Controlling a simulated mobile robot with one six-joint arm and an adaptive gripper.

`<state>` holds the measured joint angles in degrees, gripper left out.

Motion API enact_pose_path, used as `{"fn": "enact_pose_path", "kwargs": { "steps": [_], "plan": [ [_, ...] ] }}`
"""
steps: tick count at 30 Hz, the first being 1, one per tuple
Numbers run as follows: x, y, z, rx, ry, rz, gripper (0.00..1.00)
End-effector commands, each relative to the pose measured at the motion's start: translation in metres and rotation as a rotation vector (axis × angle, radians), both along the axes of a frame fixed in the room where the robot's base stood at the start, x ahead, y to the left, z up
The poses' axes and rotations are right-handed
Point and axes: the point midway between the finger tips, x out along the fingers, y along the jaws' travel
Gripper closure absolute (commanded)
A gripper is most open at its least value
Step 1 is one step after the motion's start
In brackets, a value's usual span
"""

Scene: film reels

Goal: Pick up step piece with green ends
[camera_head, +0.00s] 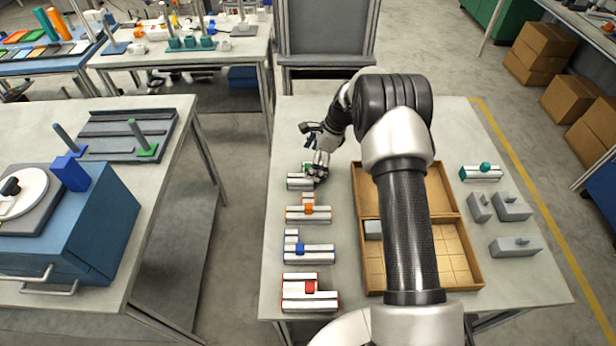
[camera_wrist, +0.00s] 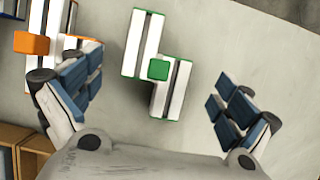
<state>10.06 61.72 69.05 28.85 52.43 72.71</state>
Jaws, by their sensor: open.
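The step piece with green ends (camera_wrist: 140,46) lies on the table in the wrist view. It is made of offset white bars with green ends and has a green cube-shaped knob (camera_wrist: 158,69) in the middle. In the head view the piece (camera_head: 297,183) shows at the far left of the table, partly hidden by my gripper. My gripper (camera_wrist: 150,98) is open, with blue-padded fingers spread to either side of the piece and nothing between them in contact. In the head view my gripper (camera_head: 318,160) hangs right by the piece; its height above it is hard to tell.
Step pieces with orange (camera_head: 308,214), blue (camera_head: 308,253) and red ends (camera_head: 309,293) lie in a column nearer me. A wooden compartment tray (camera_head: 472,284) sits to the right, partly behind my arm. Grey blocks (camera_head: 515,246) and a teal-knobbed piece (camera_head: 481,174) lie farther right.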

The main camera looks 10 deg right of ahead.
Motion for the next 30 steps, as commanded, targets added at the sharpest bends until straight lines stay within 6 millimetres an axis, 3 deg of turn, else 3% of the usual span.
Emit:
{"fn": "enact_pose_path", "kwargs": {
  "steps": [1,5,13,30],
  "plan": [
    [-0.002,0.004,-0.012,0.001,0.003,0.001,0.03],
    [0.000,0.011,-0.028,0.001,0.002,0.000,0.03],
    [0.001,0.012,-0.029,0.000,0.000,-0.001,0.04],
    [0.000,0.012,-0.029,0.000,0.000,-0.001,0.42]
  ]
}}
